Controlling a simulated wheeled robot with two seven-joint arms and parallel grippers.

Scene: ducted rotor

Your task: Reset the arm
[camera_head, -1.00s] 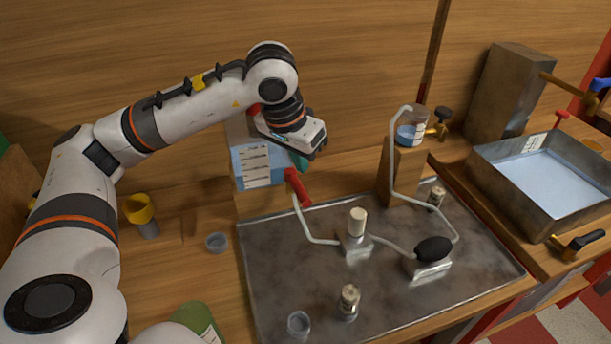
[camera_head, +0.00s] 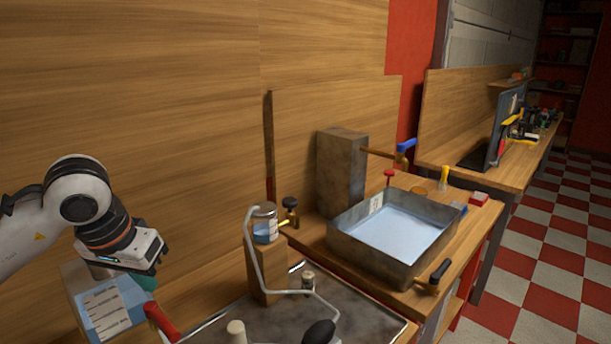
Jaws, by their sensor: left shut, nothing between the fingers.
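My left arm comes in from the left edge. Its gripper (camera_head: 152,262) is shut and empty, pointing down and to the right at the lower left. It is over or just behind a blue-and-white labelled box (camera_head: 108,312), and I cannot tell whether they touch. A red-handled piece (camera_head: 161,322) stands just below the gripper. My right arm and gripper are not in view.
A metal tray (camera_head: 285,326) holds a bent tube, a white knob (camera_head: 236,332) and a black bulb (camera_head: 319,333). A jar (camera_head: 265,223) sits on a wooden block (camera_head: 264,272). A water-filled metal basin (camera_head: 345,246) stands right, beside a tall block (camera_head: 341,172).

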